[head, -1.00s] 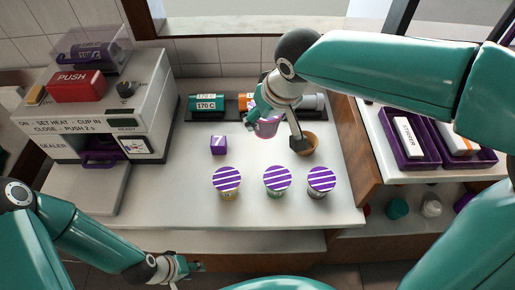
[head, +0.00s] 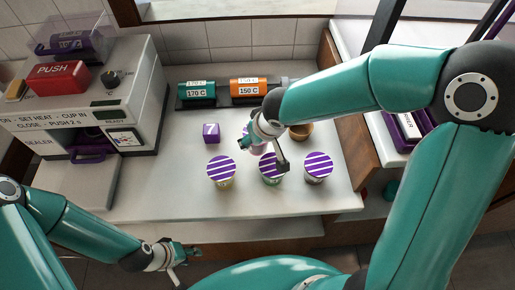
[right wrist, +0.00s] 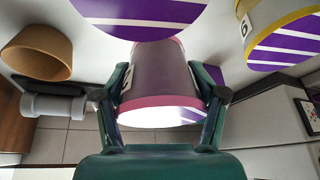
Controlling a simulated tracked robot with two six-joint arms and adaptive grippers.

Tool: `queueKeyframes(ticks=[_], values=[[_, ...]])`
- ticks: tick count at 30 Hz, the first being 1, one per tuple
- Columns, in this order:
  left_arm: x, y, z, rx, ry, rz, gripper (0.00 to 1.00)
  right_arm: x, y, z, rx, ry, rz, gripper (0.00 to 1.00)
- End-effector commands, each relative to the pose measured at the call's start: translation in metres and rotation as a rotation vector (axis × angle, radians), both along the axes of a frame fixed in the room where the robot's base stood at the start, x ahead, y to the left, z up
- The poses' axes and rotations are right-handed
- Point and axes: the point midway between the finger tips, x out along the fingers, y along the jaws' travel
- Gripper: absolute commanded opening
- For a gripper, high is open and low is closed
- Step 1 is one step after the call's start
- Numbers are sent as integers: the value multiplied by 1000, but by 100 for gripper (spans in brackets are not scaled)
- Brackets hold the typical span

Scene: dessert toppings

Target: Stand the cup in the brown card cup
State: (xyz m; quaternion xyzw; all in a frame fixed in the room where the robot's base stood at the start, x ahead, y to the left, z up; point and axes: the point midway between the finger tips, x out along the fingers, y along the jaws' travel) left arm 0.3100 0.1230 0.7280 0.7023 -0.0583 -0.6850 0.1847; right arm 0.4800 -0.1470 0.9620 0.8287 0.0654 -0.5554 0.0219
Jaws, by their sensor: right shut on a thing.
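The held cup (right wrist: 160,75) is dull purple with a pink rim and a pale label. In the right wrist view it sits between both fingers of my right gripper (right wrist: 160,88), which is shut on it. In the head view the pinkish cup (head: 258,147) is partly hidden by that gripper. The brown card cup (head: 300,132) stands on the counter behind and right of it, apart from it, partly under my forearm. It also shows at the left of the right wrist view (right wrist: 38,52). My left gripper (head: 181,264) is open and empty in front of the counter.
Three purple-striped lidded cups (head: 221,170) stand in a row close in front of the held cup. A purple cube (head: 211,132) is to its left. Heat cylinders (head: 248,88) lie at the back. The sealer (head: 85,100) stands left, and the front-right counter is clear.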

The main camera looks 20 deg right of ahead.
Motion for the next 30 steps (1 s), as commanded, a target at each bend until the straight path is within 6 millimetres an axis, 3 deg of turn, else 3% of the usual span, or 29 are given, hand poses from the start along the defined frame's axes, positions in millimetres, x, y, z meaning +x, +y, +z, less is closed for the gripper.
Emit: queueKeyframes(ticks=[10, 23, 24, 28, 30], values=[[0, 0, -17, 0, 0, 0, 40, 0, 0, -42, -1, 2, 1, 0], [0, 0, -21, 0, 0, 0, 40, 0, 1, -47, 1, -1, 1, 0], [0, 0, -20, 0, 0, 0, 40, 0, 1, -46, 1, 0, 1, 70], [0, 0, -19, 0, 0, 0, 40, 0, 1, -46, 1, 0, 1, 92], [0, 0, -19, 0, 0, 0, 40, 0, 1, -46, 0, 0, 2, 95]])
